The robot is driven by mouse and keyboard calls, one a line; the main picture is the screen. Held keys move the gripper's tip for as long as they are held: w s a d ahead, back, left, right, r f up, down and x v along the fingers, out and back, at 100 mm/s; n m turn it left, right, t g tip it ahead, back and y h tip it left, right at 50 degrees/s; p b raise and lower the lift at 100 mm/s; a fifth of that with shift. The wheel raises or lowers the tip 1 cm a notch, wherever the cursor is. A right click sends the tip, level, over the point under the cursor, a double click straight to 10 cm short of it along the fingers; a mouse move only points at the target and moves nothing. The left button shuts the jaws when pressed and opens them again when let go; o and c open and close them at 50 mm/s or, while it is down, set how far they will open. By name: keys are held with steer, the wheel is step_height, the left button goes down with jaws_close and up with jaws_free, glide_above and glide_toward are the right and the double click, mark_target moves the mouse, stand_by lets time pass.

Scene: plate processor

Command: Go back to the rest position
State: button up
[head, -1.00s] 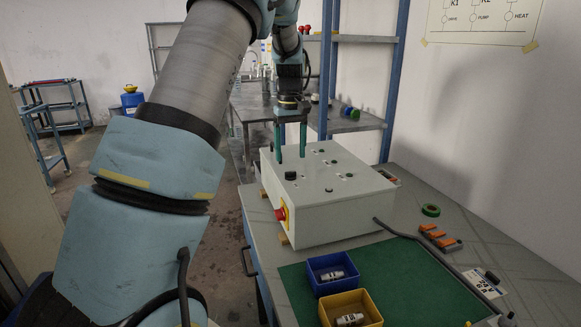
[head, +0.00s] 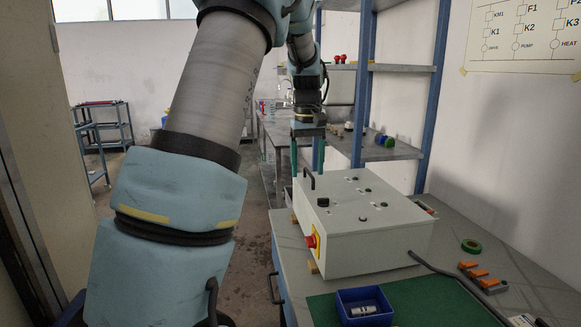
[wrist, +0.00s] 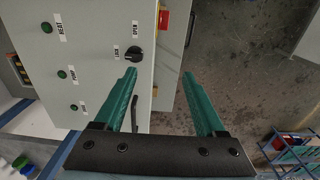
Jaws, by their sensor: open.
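My gripper (head: 307,168) hangs fingers-down at the far left corner of the grey-white control box (head: 375,247) in the head view. Its two green fingers are apart with nothing between them. In the wrist view the gripper (wrist: 158,78) points past the edge of the box (wrist: 90,20), with bare floor beyond the right finger. A black knob (wrist: 134,53) between the LOCK and OPEN labels lies just ahead of the left finger. I cannot tell the exact gap between fingers and box.
The red switch (head: 311,241) sticks out of the box's side. A blue bin (head: 343,302) holding a metal part stands on the green mat (head: 415,302). A blue-post shelf (head: 432,95) stands behind. Open floor (head: 245,270) lies left.

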steer(key=s+a+f+m, duration=0.1)
steer(key=s+a+f, duration=0.2)
steer(key=s+a, duration=0.2)
steer(key=s+a+f+t, duration=0.1)
steer(key=s+a+f, duration=0.2)
steer(key=s+a, duration=0.2)
steer(key=s+a+f+m, duration=0.1)
steer(key=s+a+f, duration=0.2)
steer(key=s+a, duration=0.3)
steer(key=s, duration=0.4)
steer(key=shift+s+f+m, duration=0.2)
steer(key=shift+f+m, duration=0.1)
